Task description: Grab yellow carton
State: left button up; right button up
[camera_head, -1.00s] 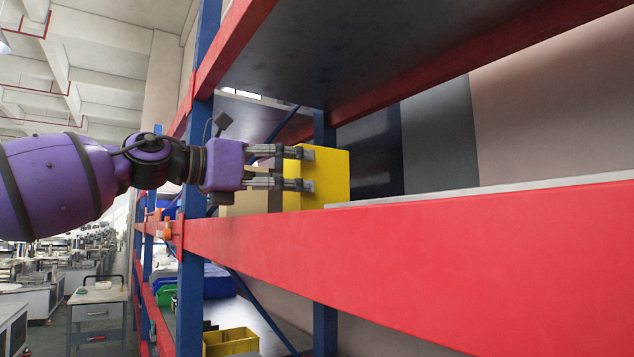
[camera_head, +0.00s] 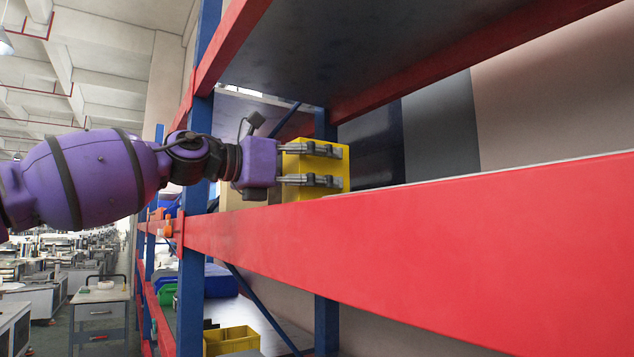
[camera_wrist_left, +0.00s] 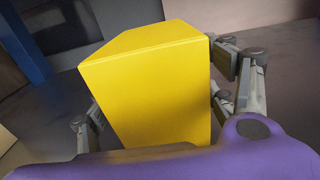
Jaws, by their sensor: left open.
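The yellow carton (camera_head: 297,164) stands upright on the shelf behind the red front beam, partly hidden by my left gripper (camera_head: 336,166) in the head view. My left gripper is open, and its fingers reach along the carton. In the left wrist view the yellow carton (camera_wrist_left: 158,92) fills the middle, between the fingers of my left gripper (camera_wrist_left: 160,112). One finger is at its left side and one at its right. I cannot tell whether the fingers touch it. My right gripper is not in view.
The red beam (camera_head: 430,230) runs along the shelf front. A blue post (camera_head: 194,240) stands beside my left arm, and another shelf (camera_head: 390,50) is overhead. A tan box (camera_head: 230,194) is next to the carton. A yellow bin (camera_head: 231,340) sits lower down.

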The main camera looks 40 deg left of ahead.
pick_arm(q)
jog(key=shift+r, duration=0.1)
jog(key=c, duration=1.6)
